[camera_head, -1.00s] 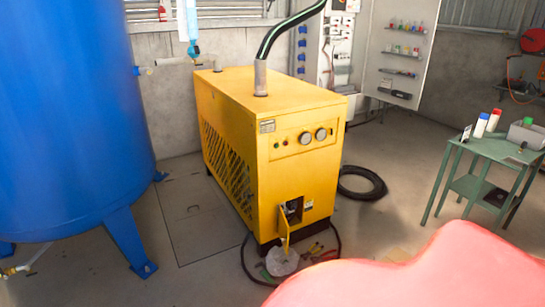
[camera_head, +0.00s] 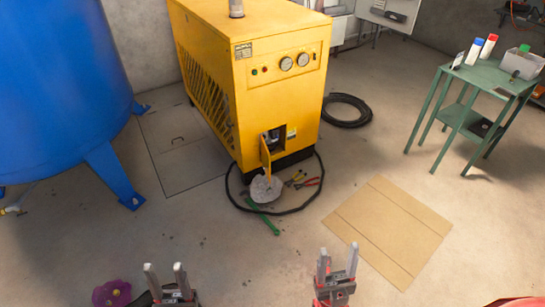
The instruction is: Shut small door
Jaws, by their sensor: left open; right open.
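The small door (camera_head: 265,152) is a narrow yellow panel low on the front of the yellow machine (camera_head: 285,95). It stands swung open at the left side of a dark square opening (camera_head: 275,140), where some inner parts show. My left gripper (camera_head: 165,270) is at the bottom of the view, open and empty, well in front of the machine. My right gripper (camera_head: 338,262) is to its right, also open and empty, and apart from the door.
A cardboard sheet (camera_head: 388,230) lies right. A blue tank (camera_head: 60,90) stands left, a green table (camera_head: 485,75) right.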

